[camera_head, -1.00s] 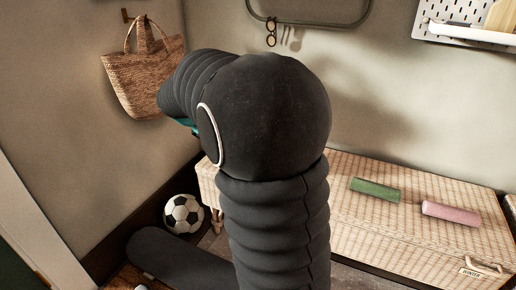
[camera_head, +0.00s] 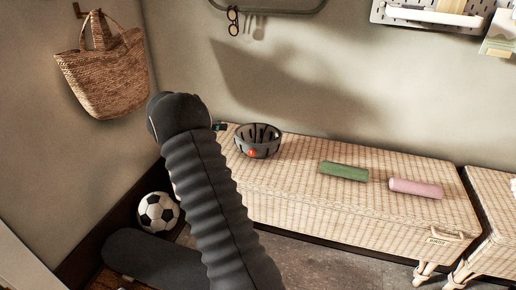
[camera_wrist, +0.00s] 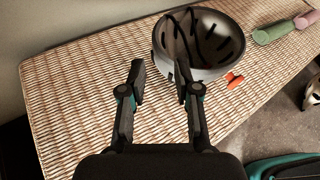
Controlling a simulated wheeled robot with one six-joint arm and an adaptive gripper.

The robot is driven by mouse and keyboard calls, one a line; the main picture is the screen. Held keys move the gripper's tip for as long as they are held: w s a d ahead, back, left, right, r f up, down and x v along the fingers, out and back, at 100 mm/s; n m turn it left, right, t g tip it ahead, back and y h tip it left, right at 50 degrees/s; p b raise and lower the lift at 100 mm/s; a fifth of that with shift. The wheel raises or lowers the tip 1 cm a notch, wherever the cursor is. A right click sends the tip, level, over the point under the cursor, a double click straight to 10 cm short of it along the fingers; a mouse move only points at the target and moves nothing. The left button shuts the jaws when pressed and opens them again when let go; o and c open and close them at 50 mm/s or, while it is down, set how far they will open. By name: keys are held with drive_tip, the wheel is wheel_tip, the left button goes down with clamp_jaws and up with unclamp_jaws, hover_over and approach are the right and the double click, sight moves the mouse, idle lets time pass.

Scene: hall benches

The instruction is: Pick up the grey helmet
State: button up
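The grey helmet (camera_head: 258,141) lies with its hollow side up at the left end of the wicker bench (camera_head: 290,197). It has dark slots and a small orange-red part on its near side. In the wrist view the helmet (camera_wrist: 218,68) is ahead and right of centre. My gripper (camera_wrist: 159,75) is open and empty, its two dark fingers apart above the wicker top. The right fingertip overlaps the helmet's left side in that view; I cannot tell whether it touches. In the head view my arm hides most of the gripper.
A green roll (camera_head: 344,171) and a pink roll (camera_head: 415,188) lie on the bench right of the helmet. A wall stands behind. A woven bag (camera_head: 105,75) hangs at left; a football (camera_head: 158,211) sits on the floor below.

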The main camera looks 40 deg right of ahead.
sight(242, 128)
drive_tip(key=shift+f+x, duration=0.2)
drive_tip(key=shift+x, duration=2.85)
drive_tip(key=shift+f+x, duration=0.2)
drive_tip(key=shift+x, duration=2.85)
drive_tip(key=shift+w+a, duration=0.1)
drive_tip(key=shift+a, duration=0.1)
clamp_jaws()
drive_tip(key=shift+r, duration=0.1)
